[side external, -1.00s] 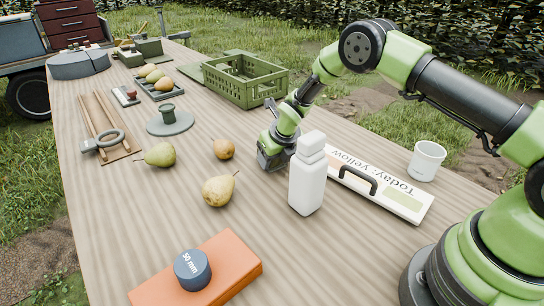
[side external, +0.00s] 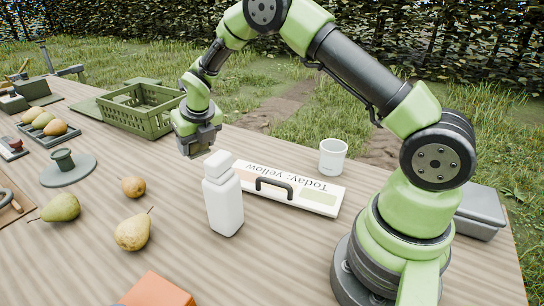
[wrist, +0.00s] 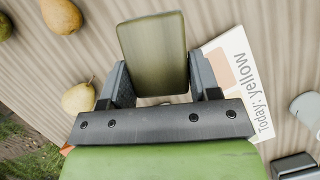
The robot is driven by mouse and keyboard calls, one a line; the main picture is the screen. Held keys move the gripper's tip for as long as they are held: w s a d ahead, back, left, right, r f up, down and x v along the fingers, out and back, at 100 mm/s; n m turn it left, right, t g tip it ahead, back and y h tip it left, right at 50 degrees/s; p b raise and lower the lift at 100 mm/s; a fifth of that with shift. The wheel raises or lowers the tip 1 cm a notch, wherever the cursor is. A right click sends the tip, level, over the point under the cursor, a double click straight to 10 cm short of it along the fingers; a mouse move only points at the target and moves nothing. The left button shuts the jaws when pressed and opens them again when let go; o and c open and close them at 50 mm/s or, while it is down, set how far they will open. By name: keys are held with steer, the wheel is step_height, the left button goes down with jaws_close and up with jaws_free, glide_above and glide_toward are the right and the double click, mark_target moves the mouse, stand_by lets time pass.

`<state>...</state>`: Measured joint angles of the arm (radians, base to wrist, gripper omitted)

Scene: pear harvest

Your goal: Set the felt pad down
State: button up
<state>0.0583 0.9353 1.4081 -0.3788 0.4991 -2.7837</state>
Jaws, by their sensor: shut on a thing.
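The felt pad (wrist: 152,50) shows in the wrist view as an olive-green rectangular slab between my gripper's two fingers. My gripper (wrist: 158,85) is shut on it, with the pad sticking out beyond the fingers. In the side view my gripper (side external: 198,145) hangs above the wooden table, behind and left of the white bottle. The pad cannot be made out there.
A sign reading "Today: yellow" (side external: 318,196) lies right of my gripper, with a white cup (side external: 333,157) behind it. The white bottle (side external: 224,200) stands in front. Pears (side external: 133,232) lie to the left. A green crate (side external: 142,112) stands behind left.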

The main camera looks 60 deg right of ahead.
steer(key=s+d+m+g+h, duration=0.1)
steer(key=s+d+m, duration=0.1)
steer(key=d+m, duration=0.3)
steer(key=s+d+m+g+h, duration=0.1)
steer(key=s+d+m, duration=0.15)
steer(key=d, duration=0.45)
steer(key=m+g+h, duration=0.1)
steer(key=m+g, duration=0.1)
steer(key=m, duration=0.5)
glide_above(285, 156)
steer(key=a, duration=0.2)
steer(key=f, duration=0.4)
steer(key=shift+d+f, duration=0.2)
steer(key=shift+f, duration=2.6)
steer(key=shift+f, duration=0.1)
steer(key=o, duration=0.9)
steer(key=shift+o, duration=0.2)
